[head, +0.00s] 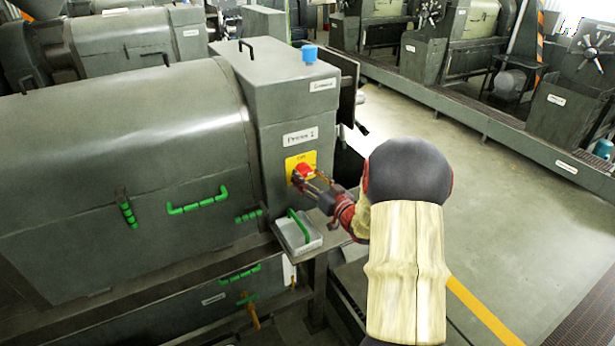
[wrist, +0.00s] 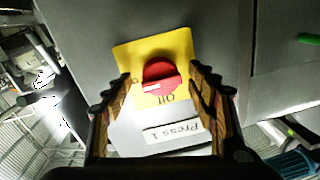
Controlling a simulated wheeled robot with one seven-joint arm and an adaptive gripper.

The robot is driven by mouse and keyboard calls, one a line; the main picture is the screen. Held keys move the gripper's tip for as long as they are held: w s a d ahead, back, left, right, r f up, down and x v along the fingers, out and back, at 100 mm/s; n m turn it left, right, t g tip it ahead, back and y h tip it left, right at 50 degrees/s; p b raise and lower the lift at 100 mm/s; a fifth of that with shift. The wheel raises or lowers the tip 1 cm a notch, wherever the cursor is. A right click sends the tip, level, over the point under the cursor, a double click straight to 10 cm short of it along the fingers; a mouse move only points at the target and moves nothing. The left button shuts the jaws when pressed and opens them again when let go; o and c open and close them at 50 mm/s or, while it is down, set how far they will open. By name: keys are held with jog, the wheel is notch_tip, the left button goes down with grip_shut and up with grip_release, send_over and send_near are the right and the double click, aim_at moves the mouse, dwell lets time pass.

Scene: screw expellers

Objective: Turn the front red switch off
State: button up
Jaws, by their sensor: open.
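The front red switch (head: 304,171) is a rotary knob on a yellow plate (head: 291,163) on the end face of the grey machine labelled "Press 1". In the wrist view the red knob (wrist: 162,80) sits on its yellow plate (wrist: 130,56), with a white mark at its left end and the word "Off" printed below it. My gripper (head: 309,184) is at the switch in the head view. In the wrist view my gripper (wrist: 160,82) is open, one finger on each side of the knob, with visible gaps. Whether the fingertips reach the knob's depth is unclear.
A small grey tray (head: 314,243) with a green handle sits on a ledge just below the switch. Green handles (head: 198,202) line the machine's side. A blue cap (head: 309,54) stands on top. Open floor (head: 480,180) lies to the right.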

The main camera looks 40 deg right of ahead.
jog(key=shift+w, duration=0.4)
jog(key=c, duration=1.1)
